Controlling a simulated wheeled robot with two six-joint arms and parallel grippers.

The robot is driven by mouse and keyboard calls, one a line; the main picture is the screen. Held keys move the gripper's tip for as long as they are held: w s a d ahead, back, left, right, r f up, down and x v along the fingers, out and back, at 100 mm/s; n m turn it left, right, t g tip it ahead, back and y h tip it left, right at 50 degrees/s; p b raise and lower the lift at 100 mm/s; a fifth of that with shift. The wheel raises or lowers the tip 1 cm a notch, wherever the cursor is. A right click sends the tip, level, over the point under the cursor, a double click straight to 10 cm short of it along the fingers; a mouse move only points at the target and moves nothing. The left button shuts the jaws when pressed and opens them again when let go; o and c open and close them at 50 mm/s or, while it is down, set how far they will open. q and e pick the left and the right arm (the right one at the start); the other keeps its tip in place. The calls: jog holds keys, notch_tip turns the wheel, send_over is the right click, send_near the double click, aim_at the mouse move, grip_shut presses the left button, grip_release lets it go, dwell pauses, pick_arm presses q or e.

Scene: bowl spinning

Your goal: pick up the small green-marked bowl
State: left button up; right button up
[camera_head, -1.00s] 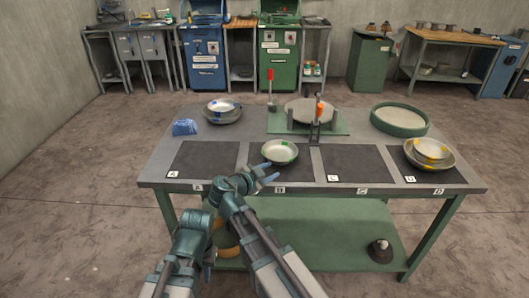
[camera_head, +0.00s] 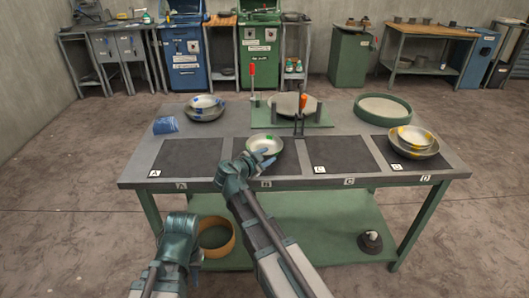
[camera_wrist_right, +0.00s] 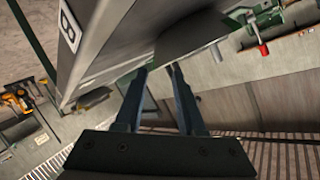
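The small green-marked bowl (camera_head: 264,143) is pale with green marks. It sits upright on the dark pad above label B in the head view. My right gripper (camera_head: 263,159) is at the near side of this bowl, close to its rim; whether it touches cannot be told. In the right wrist view, its two fingers (camera_wrist_right: 158,70) are parallel and apart, with nothing clearly between them. I cannot make out the bowl there. My left gripper (camera_head: 196,256) hangs low in front of the table, away from the bowl, its fingers too unclear to judge.
The table (camera_head: 135,172) also holds blue-marked stacked bowls (camera_head: 205,108), yellow-marked stacked bowls (camera_head: 411,142), a green-rimmed round tray (camera_head: 383,108) and a stand with an orange-topped post (camera_head: 302,108). Pads A and C are bare.

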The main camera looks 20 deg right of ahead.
jog(key=shift+d, duration=0.1)
jog(key=b+x, duration=0.1)
jog(key=x, duration=0.4)
jog(key=shift+s+d+b, duration=0.15)
jog(key=shift+d+b, duration=0.1)
jog(key=shift+b, duration=0.05)
jog(key=shift+c, duration=0.3)
grip_shut()
dwell(0.8)
